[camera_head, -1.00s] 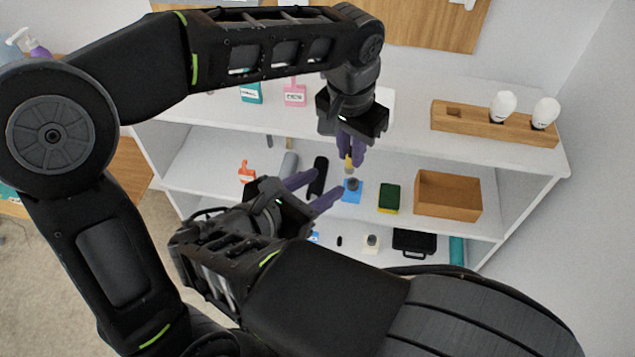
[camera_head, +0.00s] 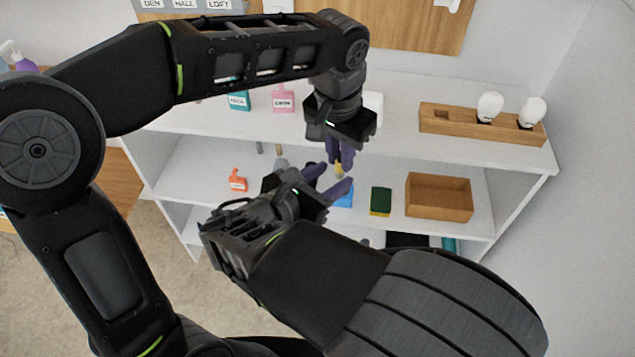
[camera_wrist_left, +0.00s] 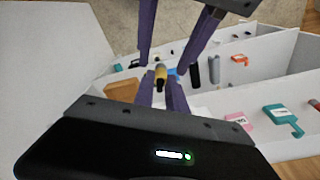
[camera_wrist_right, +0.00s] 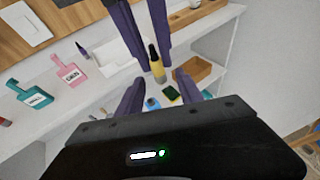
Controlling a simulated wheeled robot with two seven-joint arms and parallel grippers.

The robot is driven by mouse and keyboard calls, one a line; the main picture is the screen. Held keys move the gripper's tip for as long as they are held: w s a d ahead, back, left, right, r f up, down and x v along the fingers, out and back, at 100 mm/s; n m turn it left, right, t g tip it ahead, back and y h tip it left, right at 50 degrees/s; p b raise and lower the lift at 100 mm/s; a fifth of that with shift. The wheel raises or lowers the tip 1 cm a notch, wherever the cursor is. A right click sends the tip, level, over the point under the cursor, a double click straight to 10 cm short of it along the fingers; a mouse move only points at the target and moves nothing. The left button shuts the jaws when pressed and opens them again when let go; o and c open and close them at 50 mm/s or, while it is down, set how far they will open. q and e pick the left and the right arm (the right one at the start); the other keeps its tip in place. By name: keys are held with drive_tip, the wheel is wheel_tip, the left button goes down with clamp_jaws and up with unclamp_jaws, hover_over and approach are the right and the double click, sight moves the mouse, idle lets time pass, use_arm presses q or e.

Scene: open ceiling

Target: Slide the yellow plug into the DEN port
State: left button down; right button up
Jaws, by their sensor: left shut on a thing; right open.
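The yellow plug (camera_head: 339,171) has a dark end and hangs below my left gripper (camera_head: 342,160), which is shut on it above the middle shelf. In the left wrist view the plug (camera_wrist_left: 160,75) sits at the purple fingertips. In the right wrist view the plug (camera_wrist_right: 157,66) lies ahead of and between my right fingers. My right gripper (camera_head: 334,178) is open close to the plug, with no clear contact. The DEN label (camera_head: 152,4) shows at the top left edge of the head view, on a grey panel beside HALL and LOFT. The DEN port itself is out of view.
My arms are close together.

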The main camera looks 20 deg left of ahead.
drive_tip(key=shift+w+d+f, duration=0.15)
drive_tip(key=shift+w+d, duration=0.05)
drive_tip(key=shift+w, duration=0.2)
clamp_jaws()
unclamp_jaws()
drive_tip(key=shift+s, duration=0.1)
idle(0.4)
drive_tip(key=v, duration=0.7)
drive_tip(key=shift+s, duration=0.15)
idle(0.4)
